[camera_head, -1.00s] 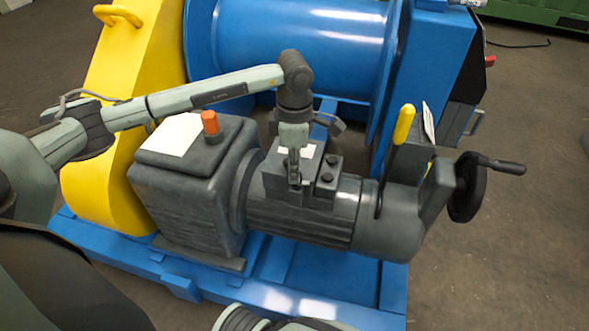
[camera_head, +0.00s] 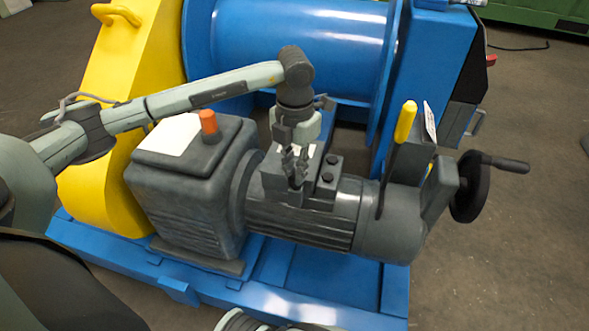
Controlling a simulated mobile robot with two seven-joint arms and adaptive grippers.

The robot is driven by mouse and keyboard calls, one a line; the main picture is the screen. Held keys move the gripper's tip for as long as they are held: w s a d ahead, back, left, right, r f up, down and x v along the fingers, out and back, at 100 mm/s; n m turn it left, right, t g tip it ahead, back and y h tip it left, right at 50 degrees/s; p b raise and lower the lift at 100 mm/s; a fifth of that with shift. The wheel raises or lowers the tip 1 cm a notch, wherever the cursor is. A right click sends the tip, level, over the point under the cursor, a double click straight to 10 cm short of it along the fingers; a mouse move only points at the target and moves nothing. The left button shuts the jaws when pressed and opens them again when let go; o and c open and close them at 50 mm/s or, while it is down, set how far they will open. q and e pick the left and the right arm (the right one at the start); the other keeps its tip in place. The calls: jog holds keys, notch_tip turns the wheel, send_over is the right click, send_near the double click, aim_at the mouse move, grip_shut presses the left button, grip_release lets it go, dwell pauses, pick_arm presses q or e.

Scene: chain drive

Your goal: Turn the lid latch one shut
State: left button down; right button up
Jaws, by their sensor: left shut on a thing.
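The lid latch is not clearly visible; my left gripper covers that spot on the dark terminal box (camera_head: 326,188) on top of the grey motor (camera_head: 310,222). My left gripper (camera_head: 294,178) points down at the left part of the box, with its fingers close together on a small thing hidden between them. My right gripper does not show.
A gearbox with an orange cap (camera_head: 209,125) stands left of the motor. A yellow lever (camera_head: 404,123) and a black handwheel (camera_head: 470,187) are at the right. A blue drum (camera_head: 290,50) and a yellow guard (camera_head: 115,75) stand behind. The floor at right is clear.

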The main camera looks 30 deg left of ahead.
pick_arm(q)
jog(key=shift+d+n, duration=0.15)
jog(key=shift+n, duration=2.15)
jog(key=c, duration=1.5)
grip_release()
jog(key=shift+c, duration=0.2)
notch_tip(320, 180, up, 12)
